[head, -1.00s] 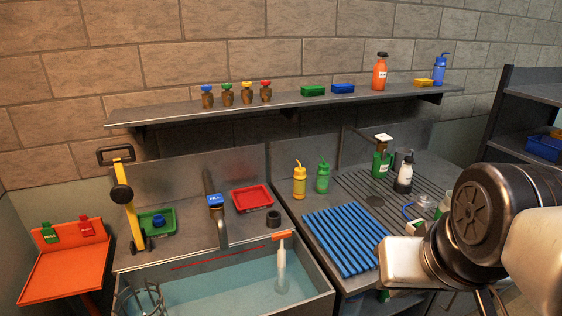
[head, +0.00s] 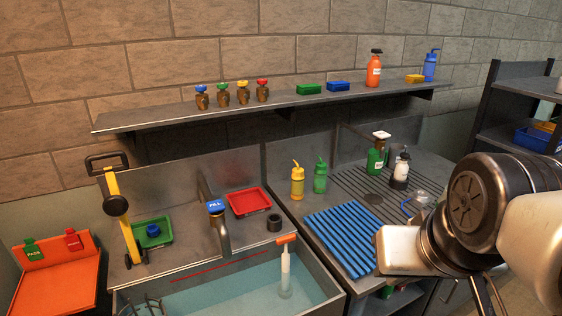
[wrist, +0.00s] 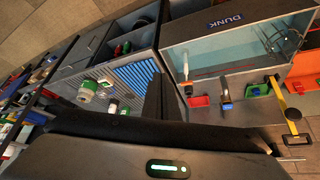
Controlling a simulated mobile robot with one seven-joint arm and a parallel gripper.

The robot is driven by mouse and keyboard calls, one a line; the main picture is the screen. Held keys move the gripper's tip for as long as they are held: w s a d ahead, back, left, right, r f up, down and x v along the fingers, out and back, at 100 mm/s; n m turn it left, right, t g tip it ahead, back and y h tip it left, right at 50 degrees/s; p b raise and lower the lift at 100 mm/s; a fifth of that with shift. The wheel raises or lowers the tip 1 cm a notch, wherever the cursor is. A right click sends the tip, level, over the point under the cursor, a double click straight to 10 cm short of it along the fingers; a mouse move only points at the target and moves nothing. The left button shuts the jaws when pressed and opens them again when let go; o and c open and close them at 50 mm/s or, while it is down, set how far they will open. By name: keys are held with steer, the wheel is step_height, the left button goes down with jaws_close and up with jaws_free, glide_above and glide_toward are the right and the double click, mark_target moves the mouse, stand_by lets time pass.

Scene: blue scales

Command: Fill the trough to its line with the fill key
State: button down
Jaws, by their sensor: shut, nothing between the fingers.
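The trough (head: 330,283) is a grey basin with pale blue water in it, marked DUNK on its front in the wrist view (wrist: 262,28). A red line (head: 205,270) runs along its inner back wall, above the water surface. A white tube with an orange top (head: 286,265) stands in the water at the right. My gripper (wrist: 158,97) is shut and empty in the wrist view, its dark fingers apart from the trough and key. In the head view my arm is at the right.
A blue ribbed mat (head: 345,238) and several bottles are right of the trough. A red tray (head: 248,202), a green tray (head: 153,232) and a yellow-handled tool (head: 122,215) stand behind it. An orange board (head: 58,285) is at the left. A shelf (head: 280,107) runs above.

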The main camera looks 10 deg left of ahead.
steer(key=w+a+f+n+t+y+b, duration=0.1)
steer(key=w+a+f+t+b, duration=0.2)
steer(key=w+a, duration=0.55)
steer(key=w+a+f+n+t+y+b, duration=0.15)
steer(key=w+a+b, duration=0.35)
steer(key=w, duration=0.7)
steer(key=w+a+f+n+t+y+b, duration=0.1)
steer(key=w+a+f+n+y+b, duration=0.1)
steer(key=a, duration=1)
steer(key=w+a+f+n+t+y+b, duration=0.1)
steer(key=w+a+f+y+b, duration=0.2)
steer(key=w+a+f, duration=0.4)
steer(key=w+a+b, duration=0.1)
steer(key=w+a, duration=0.1)
steer(key=a, duration=0.2)
steer(key=shift+w+a+n, duration=0.25)
steer(key=shift+a+n, duration=0.1)
steer(key=shift+a, duration=0.05)
steer(key=shift+f, duration=0.15)
